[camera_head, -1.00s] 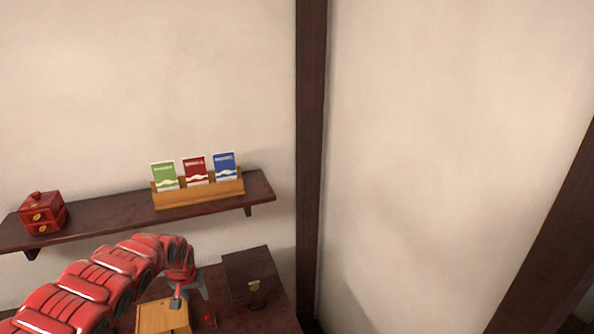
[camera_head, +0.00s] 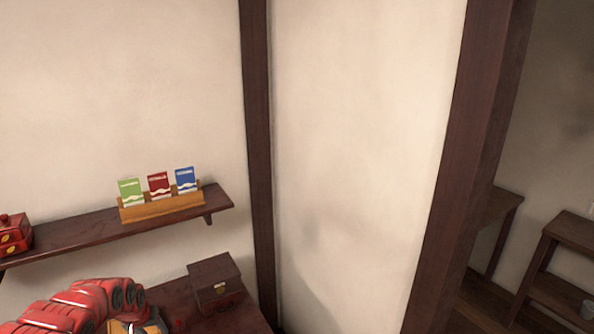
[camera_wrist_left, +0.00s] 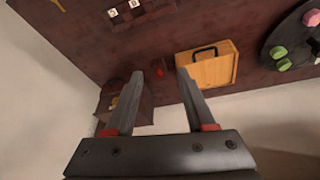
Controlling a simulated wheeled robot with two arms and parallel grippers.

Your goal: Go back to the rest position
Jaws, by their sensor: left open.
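My left arm comes in at the lower left of the head view, over the dark wooden table (camera_head: 242,316). The left gripper's fingers are mostly hidden or cut off there. In the left wrist view my left gripper (camera_wrist_left: 152,88) is open, with nothing between its two grey fingers. Below it lie the dark table top and a light wooden case with a black handle (camera_wrist_left: 208,70). My right gripper is not in view.
A wall shelf (camera_head: 85,231) holds green, red and blue packets in a wooden holder (camera_head: 162,205) and a red box (camera_head: 14,236). A dark chest (camera_head: 215,282) stands on the table. A dark post (camera_head: 455,170) and wooden furniture (camera_head: 560,262) are at the right. A tray (camera_wrist_left: 297,30) holds colored pieces.

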